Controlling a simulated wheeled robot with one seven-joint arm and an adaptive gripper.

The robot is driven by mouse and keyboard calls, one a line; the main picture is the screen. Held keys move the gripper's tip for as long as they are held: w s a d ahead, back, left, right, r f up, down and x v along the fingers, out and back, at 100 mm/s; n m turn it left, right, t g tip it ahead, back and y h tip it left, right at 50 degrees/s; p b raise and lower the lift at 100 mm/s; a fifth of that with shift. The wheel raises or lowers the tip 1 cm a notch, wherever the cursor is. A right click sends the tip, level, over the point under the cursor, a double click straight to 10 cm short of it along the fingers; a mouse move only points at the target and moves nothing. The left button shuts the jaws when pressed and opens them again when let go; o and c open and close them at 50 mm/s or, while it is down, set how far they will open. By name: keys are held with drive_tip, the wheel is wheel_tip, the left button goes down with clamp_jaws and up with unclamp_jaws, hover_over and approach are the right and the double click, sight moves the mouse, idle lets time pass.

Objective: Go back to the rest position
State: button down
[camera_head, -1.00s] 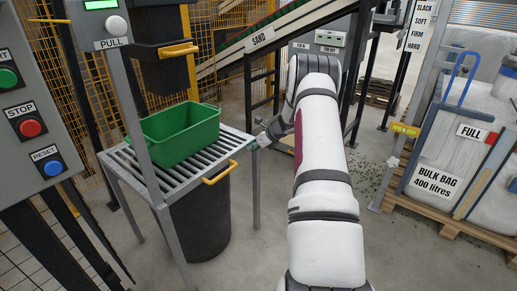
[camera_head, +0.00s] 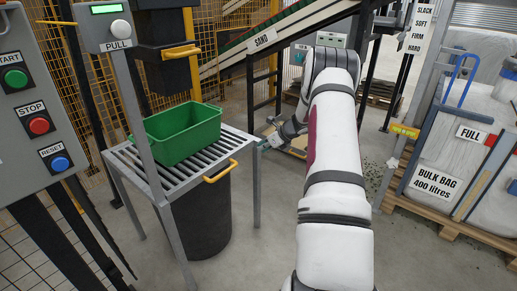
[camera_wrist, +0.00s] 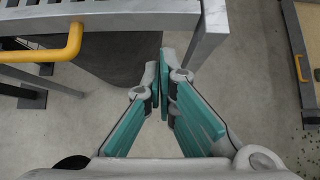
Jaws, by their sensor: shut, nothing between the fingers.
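My gripper (camera_wrist: 165,90) shows in the wrist view with its teal-padded fingers drawn together at the tips and nothing between them. It hangs over bare concrete floor, beside the corner of the slatted metal stand (camera_wrist: 205,40). The green bin (camera_head: 185,135) sits on the slatted stand (camera_head: 240,141), apart from my gripper.
A dark barrel (camera_head: 205,215) is under the stand. A bulk bag (camera_head: 445,160) on a pallet stands at the right. Floor is clear between stand and pallet.

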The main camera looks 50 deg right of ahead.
drive_tip(key=p+v, duration=0.1)
drive_tip(key=v, duration=0.6)
drive_tip(key=shift+s+p, duration=0.3)
drive_tip(key=shift+s, duration=0.05)
drive_tip(key=a+r+n+g+y, duration=0.2)
drive_tip(key=a+r+n, duration=0.6)
drive_tip(key=a, duration=0.6)
drive_tip(key=a+r+n+g+y, duration=0.1)
drive_tip(key=a+r+n, duration=0.5)
drive_tip(key=a+r, duration=0.6)
drive_tip(key=s+a+r+n+g, duration=0.35)
drive_tip(key=s+a+n, duration=0.6)
drive_tip(key=a, duration=0.65)
drive_tip(key=s+a+f+n+g+h, duration=0.1)
drive_tip(key=s+a+n+h, duration=0.15)
drive_tip(key=s+n, duration=0.75)
drive_tip(key=s+a+n+g+h, duration=0.1)
drive_tip(key=s+a+n, duration=0.15)
drive_tip(key=s, duration=1.45)
wheel_tip(320, 180, up, 24)
drive_tip(key=m+t+p, duration=0.1)
drive_tip(key=t+p, duration=0.2)
drive_tip(key=p, duration=1.9)
drive_tip(key=shift+s+a+t, duration=0.15)
drive_tip(key=shift+s+t, duration=0.05)
drive_tip(key=shift+t, duration=0.15)
drive_tip(key=shift+r, duration=0.1)
